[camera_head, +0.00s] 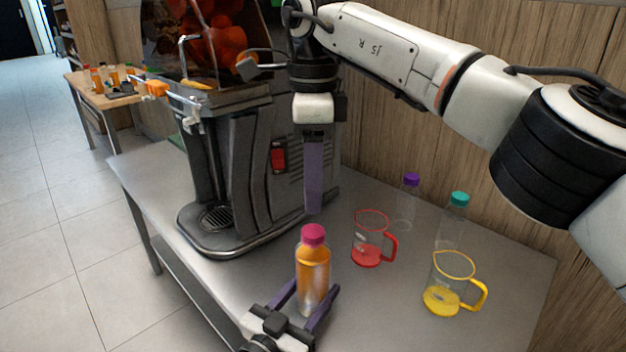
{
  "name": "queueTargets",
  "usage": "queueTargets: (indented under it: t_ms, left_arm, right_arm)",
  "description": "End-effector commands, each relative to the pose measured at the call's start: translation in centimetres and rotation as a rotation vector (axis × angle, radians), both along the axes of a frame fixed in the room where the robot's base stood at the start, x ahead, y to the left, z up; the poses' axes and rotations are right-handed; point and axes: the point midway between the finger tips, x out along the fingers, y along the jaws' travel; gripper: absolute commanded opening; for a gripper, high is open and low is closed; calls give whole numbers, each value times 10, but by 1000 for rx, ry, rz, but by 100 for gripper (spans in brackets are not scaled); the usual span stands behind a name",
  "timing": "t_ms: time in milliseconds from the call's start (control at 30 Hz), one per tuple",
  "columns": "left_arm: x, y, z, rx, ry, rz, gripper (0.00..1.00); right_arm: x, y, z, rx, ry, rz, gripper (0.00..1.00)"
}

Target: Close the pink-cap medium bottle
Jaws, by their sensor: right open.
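The medium bottle (312,270) holds orange juice and stands upright on the table in front of the juicer. Its pink cap (313,234) sits on top; whether it is tight cannot be seen. My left gripper (313,290) comes in from the bottom edge, with one purple finger on each side of the bottle's lower part. Whether these fingers press on it is unclear. My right gripper (314,210) is open and points down just above the pink cap, apart from it. It is seen edge-on, so one finger hides the other.
The juicer (245,150) stands behind and left. A red jug (368,240) and a yellow jug (450,285) stand to the right. A purple-cap bottle (407,205) and a teal-cap bottle (455,220) stand behind them. Bare table (380,315) lies right of the bottle.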

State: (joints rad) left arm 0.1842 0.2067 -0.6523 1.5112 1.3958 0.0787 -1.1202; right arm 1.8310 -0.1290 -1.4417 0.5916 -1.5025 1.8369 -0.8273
Motion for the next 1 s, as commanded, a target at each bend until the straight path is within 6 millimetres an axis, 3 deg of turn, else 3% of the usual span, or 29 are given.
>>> queueTargets:
  t_ms: [367,800,1000]
  left_arm:
    - [0,0,0,1,0,0,0]
    - [0,0,0,1,0,0,0]
    - [0,0,0,1,0,0,0]
  right_arm:
    - [0,0,-6,0,1,-2,46]
    - [0,0,-68,-1,2,-3,46]
    - [0,0,-80,1,1,-3,46]
